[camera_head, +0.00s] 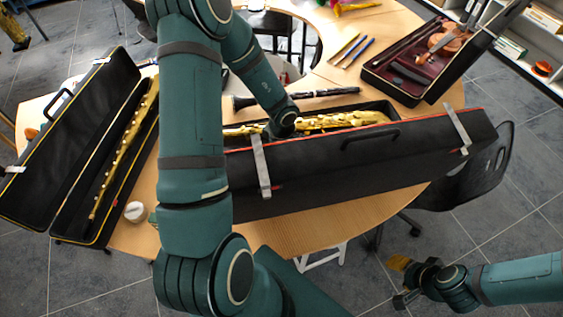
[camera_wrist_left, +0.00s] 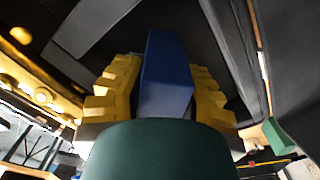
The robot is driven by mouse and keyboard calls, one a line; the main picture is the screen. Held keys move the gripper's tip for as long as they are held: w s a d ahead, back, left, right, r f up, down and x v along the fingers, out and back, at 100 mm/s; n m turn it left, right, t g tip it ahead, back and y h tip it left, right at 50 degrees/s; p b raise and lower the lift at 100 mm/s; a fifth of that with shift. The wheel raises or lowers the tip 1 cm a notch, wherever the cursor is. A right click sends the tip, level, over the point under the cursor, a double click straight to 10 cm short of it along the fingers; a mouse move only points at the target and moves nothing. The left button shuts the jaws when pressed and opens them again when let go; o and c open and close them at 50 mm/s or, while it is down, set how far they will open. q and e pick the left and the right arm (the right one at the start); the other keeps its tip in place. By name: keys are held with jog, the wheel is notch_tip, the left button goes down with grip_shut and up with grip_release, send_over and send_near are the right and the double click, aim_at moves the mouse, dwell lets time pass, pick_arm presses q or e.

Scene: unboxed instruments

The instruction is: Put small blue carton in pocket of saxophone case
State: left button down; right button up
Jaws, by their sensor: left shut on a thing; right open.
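The small blue carton (camera_wrist_left: 167,75) is between the yellow fingers of my left gripper (camera_wrist_left: 162,64), which is shut on it, in the left wrist view. Dark case lining lies around and beyond it. In the head view my left arm reaches over the middle black saxophone case (camera_head: 340,163), and its hand goes down behind the case's raised near side; the carton and fingers are hidden there. A gold saxophone (camera_head: 345,120) lies in this case. The pocket cannot be made out clearly. My right gripper (camera_head: 401,281) is open and empty, low at the right, off the table.
A long open case (camera_head: 45,165) with a slim gold instrument (camera_head: 125,150) lies at the left. A dark woodwind (camera_head: 295,97) lies behind the middle case. An open violin case (camera_head: 405,92) is at the back right. A small white round thing (camera_head: 135,212) sits near the table's left edge.

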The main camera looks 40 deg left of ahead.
pick_arm(q)
notch_tip(320, 180, down, 3)
jog(key=shift+w+r+b, duration=0.1)
jog(key=shift+b, duration=0.3)
jog(key=c, duration=0.8)
grip_release()
jog(key=shift+c, duration=0.2)
notch_tip(320, 180, up, 11)
jog(key=p, duration=0.4)
jog(key=shift+r, duration=0.1)
jog(key=shift+r+p, duration=0.3)
jog(key=shift+r, duration=0.2)
